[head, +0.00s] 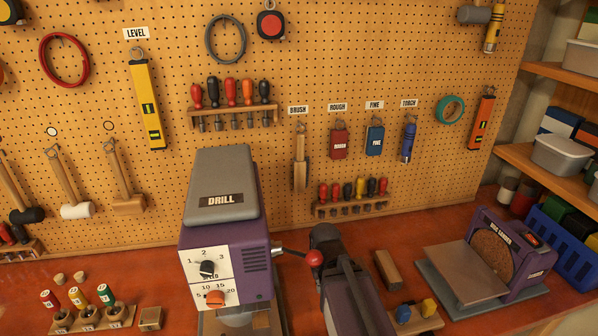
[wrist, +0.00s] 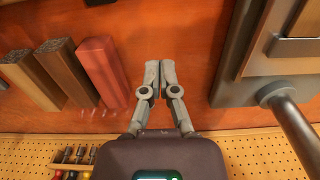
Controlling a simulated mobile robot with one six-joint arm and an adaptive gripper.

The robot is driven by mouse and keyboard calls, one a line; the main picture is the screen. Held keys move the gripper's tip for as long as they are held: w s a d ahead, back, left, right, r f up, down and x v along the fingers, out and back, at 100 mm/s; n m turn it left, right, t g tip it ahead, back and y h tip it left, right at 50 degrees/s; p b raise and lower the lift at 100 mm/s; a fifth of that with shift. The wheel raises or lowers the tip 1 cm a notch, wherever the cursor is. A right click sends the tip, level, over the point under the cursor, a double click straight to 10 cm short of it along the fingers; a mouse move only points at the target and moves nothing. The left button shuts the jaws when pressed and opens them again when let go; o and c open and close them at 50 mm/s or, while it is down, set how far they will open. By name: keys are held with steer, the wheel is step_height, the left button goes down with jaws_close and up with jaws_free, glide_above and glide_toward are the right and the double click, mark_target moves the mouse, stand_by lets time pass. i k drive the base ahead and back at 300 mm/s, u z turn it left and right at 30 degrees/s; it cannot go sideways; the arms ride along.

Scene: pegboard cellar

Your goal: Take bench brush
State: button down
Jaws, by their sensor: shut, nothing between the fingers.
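The bench brush (head: 300,165) hangs on the pegboard under the BRUSH label in the head view. It is a long, narrow wooden piece, hanging upright from a hook, with a darker strip along one side. My gripper (wrist: 160,75) shows in the wrist view with its two grey fingers together and nothing between them. It is over the red bench top. The brush does not show in the wrist view, and I cannot make out the gripper's fingers in the head view.
The purple drill (head: 220,225) stands left of and in front of the brush. A screwdriver rack (head: 350,207) is low on the right; a red tag (head: 339,145) hangs beside the brush. In the wrist view, several blocks (wrist: 103,70) lie left and a grey base (wrist: 250,55) right.

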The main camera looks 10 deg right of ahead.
mark_target(301, 166)
steer(key=k, duration=1.3)
steer(key=z, duration=0.2)
steer(key=i, duration=0.9)
steer(key=u, duration=0.25)
